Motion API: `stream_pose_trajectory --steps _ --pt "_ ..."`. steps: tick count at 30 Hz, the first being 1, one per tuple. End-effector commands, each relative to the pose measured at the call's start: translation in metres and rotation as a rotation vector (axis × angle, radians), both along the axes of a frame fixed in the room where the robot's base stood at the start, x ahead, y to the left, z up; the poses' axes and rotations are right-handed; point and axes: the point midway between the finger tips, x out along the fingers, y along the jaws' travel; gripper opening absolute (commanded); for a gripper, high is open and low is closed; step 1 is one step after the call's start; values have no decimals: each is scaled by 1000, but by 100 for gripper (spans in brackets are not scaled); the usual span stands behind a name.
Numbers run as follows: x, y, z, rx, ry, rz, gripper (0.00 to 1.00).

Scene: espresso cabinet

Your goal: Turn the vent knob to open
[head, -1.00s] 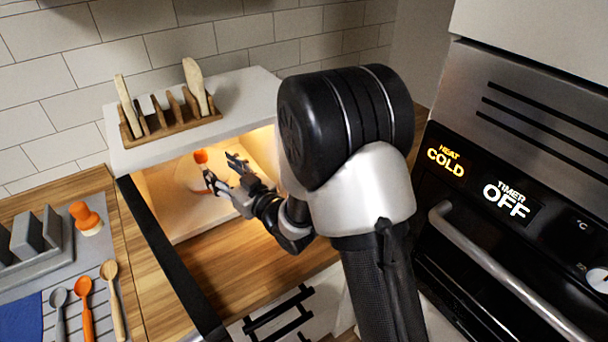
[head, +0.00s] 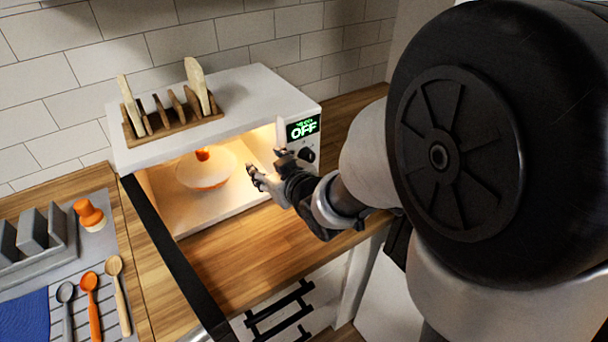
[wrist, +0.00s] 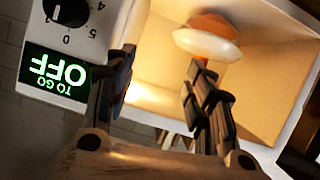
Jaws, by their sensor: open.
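My gripper (head: 266,165) is open and empty in front of the lit opening of a white microwave-like cabinet (head: 220,212), near its right side. In the wrist view, the two fingers stand apart (wrist: 162,60). Inside is a covered white dish (head: 205,174) with an orange knob (head: 202,155) on top. It shows beyond the right finger in the wrist view (wrist: 207,43), apart from it. No label reading "vent" is legible.
A wooden rack (head: 170,122) stands on the cabinet. Its dark open door (head: 175,260) juts forward on the left. Wooden counter (head: 265,243) in front is clear. My arm fills the right.

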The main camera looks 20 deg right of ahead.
Motion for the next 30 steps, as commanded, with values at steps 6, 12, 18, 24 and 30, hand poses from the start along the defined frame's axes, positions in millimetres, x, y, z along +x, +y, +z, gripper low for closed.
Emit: stream_pose_trajectory --steps 6,12,18,24,30 --pt "-25 -23 17 -43 104 -87 49" --pt "-54 -40 27 -63 207 -156 49" --pt "-78 -50 31 -67 281 -200 49" --pt "-88 -53 32 -67 314 -217 49" --pt "-89 -53 32 -67 317 -218 49"
